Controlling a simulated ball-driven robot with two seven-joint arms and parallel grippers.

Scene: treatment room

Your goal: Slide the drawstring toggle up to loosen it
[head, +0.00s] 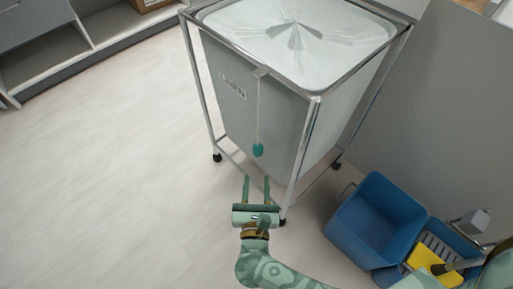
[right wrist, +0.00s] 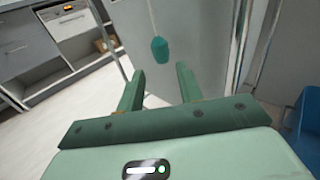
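The drawstring toggle (head: 258,150) is a small teal piece on a pale cord (head: 259,110) that hangs down the front of the grey linen bag (head: 225,115). In the right wrist view the toggle (right wrist: 160,50) hangs beyond the fingertips, roughly midway between them. My right gripper (head: 258,180) is open and empty, below the toggle in the head view, with its fingers pointing toward the bag. It also shows in the right wrist view (right wrist: 160,72), fingers apart with nothing between them. The bag's top is gathered at its middle. My left gripper is not in view.
A metal frame (head: 304,150) on casters surrounds the bag, with one post close to the right of my gripper. A blue mop bucket (head: 375,215) stands at the lower right. Grey shelving (head: 50,50) lies at the upper left. The floor at left is clear.

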